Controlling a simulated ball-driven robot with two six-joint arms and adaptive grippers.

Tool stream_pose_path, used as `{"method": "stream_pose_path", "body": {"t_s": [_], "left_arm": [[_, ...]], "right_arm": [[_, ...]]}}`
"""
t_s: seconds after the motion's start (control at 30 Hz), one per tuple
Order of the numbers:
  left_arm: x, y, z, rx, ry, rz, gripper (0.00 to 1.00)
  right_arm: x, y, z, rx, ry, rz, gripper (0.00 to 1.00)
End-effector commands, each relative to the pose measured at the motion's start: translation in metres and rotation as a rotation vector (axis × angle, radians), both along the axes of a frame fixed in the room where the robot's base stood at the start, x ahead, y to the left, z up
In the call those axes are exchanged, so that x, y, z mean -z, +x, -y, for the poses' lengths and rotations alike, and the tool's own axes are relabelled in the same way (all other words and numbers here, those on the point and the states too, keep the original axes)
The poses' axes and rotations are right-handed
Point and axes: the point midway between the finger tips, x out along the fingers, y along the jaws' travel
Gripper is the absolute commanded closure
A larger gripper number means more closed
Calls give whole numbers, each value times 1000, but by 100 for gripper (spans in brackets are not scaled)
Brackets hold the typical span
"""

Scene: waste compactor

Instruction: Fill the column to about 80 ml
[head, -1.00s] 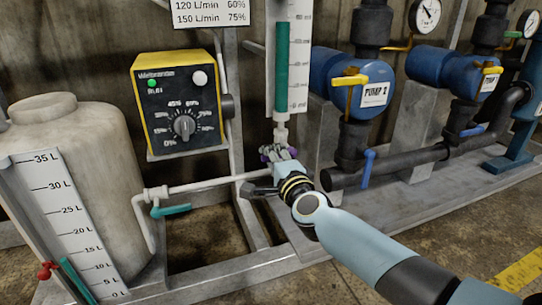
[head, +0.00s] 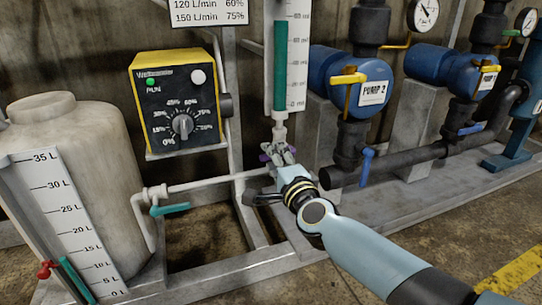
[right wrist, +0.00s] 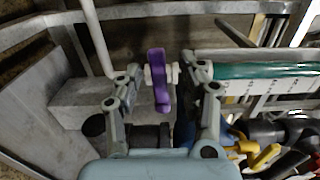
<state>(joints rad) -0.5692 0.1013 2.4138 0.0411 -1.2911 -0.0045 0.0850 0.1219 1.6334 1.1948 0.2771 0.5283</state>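The column (head: 299,65) is a narrow upright tube on a white ml scale. Teal liquid (head: 281,65) fills its lower part, its top near the uppermost visible label; the numbers are too small to read surely. A purple valve handle (head: 265,157) is below the column, partly hidden by my right gripper (head: 280,153). In the right wrist view the purple handle (right wrist: 160,80) stands between the two fingers of my right gripper (right wrist: 166,82), with gaps on both sides. That gripper is open around the handle. My left gripper is not in view.
A yellow-framed controller (head: 177,102) with a dial is left of the column. A white tank (head: 75,140) with a litre scale (head: 70,225) stands at the far left. A white pipe (head: 205,184) with a teal lever (head: 170,209) runs near my gripper. Blue pumps (head: 345,78) are right.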

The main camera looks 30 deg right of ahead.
Motion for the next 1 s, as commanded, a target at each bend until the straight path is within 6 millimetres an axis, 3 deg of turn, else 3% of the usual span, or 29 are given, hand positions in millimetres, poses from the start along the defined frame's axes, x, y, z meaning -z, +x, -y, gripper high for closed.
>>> {"method": "stream_pose_path", "body": {"t_s": [0.2, 0.4, 0.6, 1.0], "left_arm": [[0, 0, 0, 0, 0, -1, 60], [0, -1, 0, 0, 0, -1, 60], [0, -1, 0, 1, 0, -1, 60], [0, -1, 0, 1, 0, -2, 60]], "right_arm": [[2, -50, -12, 2, 2, -5, 61], [1, -85, -20, 2, 2, -4, 61], [1, -97, -23, 2, 2, -2, 61], [1, -98, -23, 1, 2, -1, 61]]}}
